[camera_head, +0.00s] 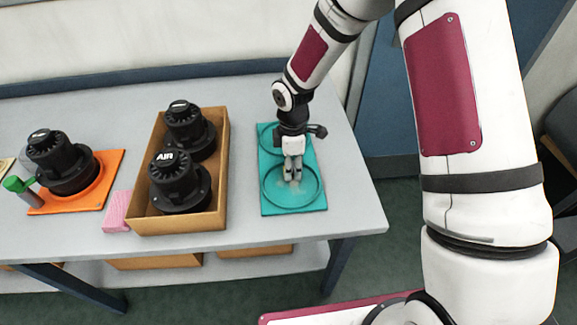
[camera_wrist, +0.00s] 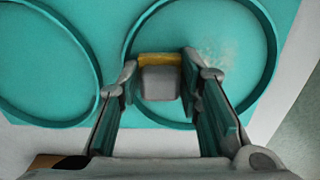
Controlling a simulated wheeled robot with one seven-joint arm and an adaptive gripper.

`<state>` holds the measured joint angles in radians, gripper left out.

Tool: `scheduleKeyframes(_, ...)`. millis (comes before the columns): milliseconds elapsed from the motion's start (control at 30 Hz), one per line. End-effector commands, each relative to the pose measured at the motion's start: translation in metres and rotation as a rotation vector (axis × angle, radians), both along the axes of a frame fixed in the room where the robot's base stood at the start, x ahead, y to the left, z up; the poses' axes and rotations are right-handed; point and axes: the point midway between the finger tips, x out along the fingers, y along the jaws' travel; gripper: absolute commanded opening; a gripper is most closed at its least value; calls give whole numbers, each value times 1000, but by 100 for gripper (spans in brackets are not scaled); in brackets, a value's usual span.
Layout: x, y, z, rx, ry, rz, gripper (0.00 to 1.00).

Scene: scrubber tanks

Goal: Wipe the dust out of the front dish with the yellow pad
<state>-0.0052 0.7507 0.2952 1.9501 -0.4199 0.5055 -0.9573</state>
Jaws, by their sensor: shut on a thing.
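A teal tray (camera_head: 309,203) at the right end of the table has two round rimmed dishes. The front dish (camera_head: 266,193) is nearer to me; the rear dish (camera_head: 264,130) is partly behind my gripper. My gripper (camera_head: 292,176) points down over the front dish. In the wrist view my gripper (camera_wrist: 160,85) is shut on a grey block with the yellow pad (camera_wrist: 158,59) along its far edge. The pad is inside the front dish's rim; I cannot tell whether it touches the floor. Pale dust (camera_wrist: 218,50) lies in the dish, right of the pad.
A cardboard box (camera_head: 180,224) with two black AIR units stands left of the tray. A pink pad (camera_head: 117,211) lies beside the box. Farther left, an orange mat (camera_head: 112,165) bears another black unit, beside a green-capped bottle (camera_head: 24,190). The table's right edge is close to the tray.

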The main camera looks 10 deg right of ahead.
Motion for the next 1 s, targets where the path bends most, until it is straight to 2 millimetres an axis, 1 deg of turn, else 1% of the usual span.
scheduleKeyframes(67, 0, -5, -1, -1, -1, -3, 0)
scheduleKeyframes(233, -4, -7, -1, -2, 0, -2, 0)
scheduleKeyframes(633, -37, -5, 0, -3, 3, 0, 0)
scheduleKeyframes(867, -43, -5, -1, -2, 2, -1, 0)
scheduleKeyframes(1000, -52, -4, 0, -2, 3, 1, 0)
